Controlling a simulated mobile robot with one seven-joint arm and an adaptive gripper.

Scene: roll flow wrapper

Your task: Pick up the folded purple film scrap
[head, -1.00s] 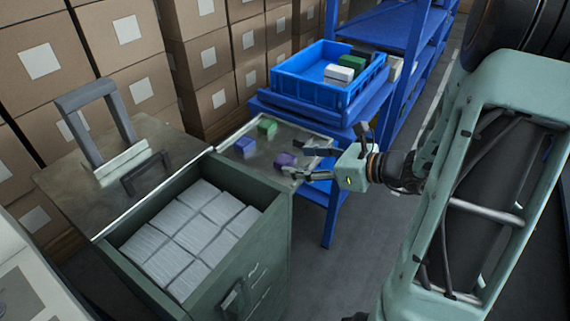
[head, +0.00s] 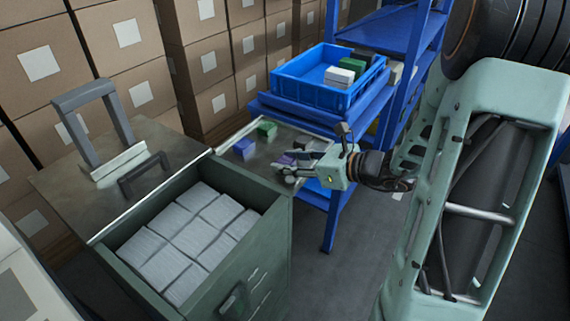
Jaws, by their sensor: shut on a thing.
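The folded purple film scrap (head: 286,160) is on the metal tray (head: 268,150) between the green bin and the blue shelf. It is small and partly hidden by my gripper. My gripper (head: 292,167) reaches in from the right, low over the tray, with its fingers closed on the purple scrap. Whether the scrap touches the tray cannot be told. A blue-violet piece (head: 244,148) and a green piece (head: 267,129) lie farther left and back on the same tray.
A green bin (head: 250,245) full of white stacks stands in front of the tray. A blue crate (head: 308,95) with green and white blocks sits behind on a blue shelf (head: 327,215). A grey handle frame (head: 95,125) stands at the left, before stacked cartons (head: 130,80).

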